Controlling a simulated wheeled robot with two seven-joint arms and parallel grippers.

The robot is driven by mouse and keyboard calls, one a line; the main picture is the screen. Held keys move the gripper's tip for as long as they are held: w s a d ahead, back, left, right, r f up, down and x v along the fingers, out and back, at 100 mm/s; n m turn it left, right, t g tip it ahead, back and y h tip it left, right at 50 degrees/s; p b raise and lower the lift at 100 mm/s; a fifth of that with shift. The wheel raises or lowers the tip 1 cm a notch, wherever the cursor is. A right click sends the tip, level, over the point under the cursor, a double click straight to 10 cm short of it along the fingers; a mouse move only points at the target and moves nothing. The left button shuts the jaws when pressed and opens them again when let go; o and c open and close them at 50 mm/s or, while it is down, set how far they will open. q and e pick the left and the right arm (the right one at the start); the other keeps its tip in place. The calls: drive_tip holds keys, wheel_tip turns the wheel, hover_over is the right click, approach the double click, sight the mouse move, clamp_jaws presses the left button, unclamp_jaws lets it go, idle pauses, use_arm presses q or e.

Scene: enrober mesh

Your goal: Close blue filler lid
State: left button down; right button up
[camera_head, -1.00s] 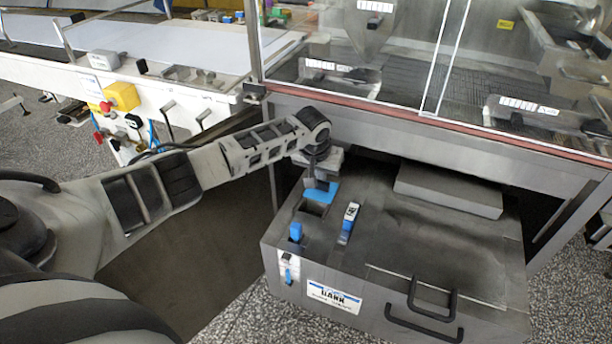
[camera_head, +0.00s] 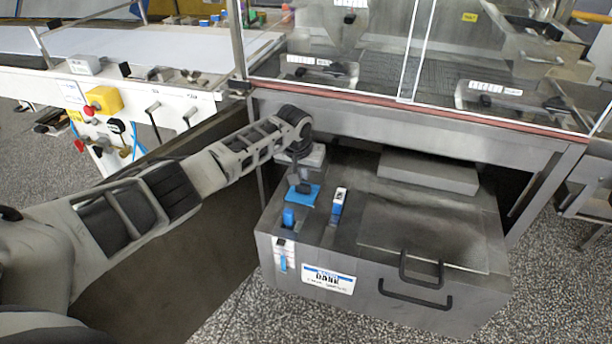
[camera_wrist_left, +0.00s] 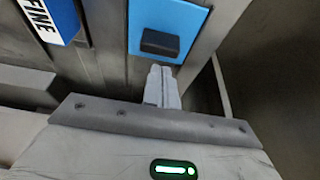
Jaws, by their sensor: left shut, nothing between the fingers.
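The blue filler lid (camera_head: 296,198) lies about flat on the top of the grey tank (camera_head: 350,230), near its left back part, and no dark opening shows beside it. In the left wrist view the lid (camera_wrist_left: 150,13) is a blue plate with a dark block (camera_wrist_left: 162,43) on it. My left gripper (camera_head: 304,187) points down at the lid from above and hides part of it. In the left wrist view its slim grey fingers (camera_wrist_left: 161,72) are together and empty, with the tips at the lid's near edge. I cannot tell whether they touch it. My right gripper is not in view.
A blue upright piece (camera_head: 289,217) and a blue-and-white labelled piece (camera_head: 338,205) stand on the tank close to the lid. Dark handles (camera_head: 415,297) are at the tank's front right. The machine's steel beam (camera_head: 420,130) runs above the tank's back.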

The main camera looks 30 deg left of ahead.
use_arm(q)
drive_tip(key=shift+w+a+f+b, duration=0.15)
drive_tip(key=shift+w+b, duration=0.2)
drive_tip(key=shift+w, duration=0.5)
drive_tip(key=shift+w+r+p, duration=0.1)
drive_tip(key=shift+r+p, duration=0.35)
drive_tip(key=shift+r, duration=0.4)
drive_tip(key=v, duration=0.9)
drive_tip(key=shift+p, duration=0.4)
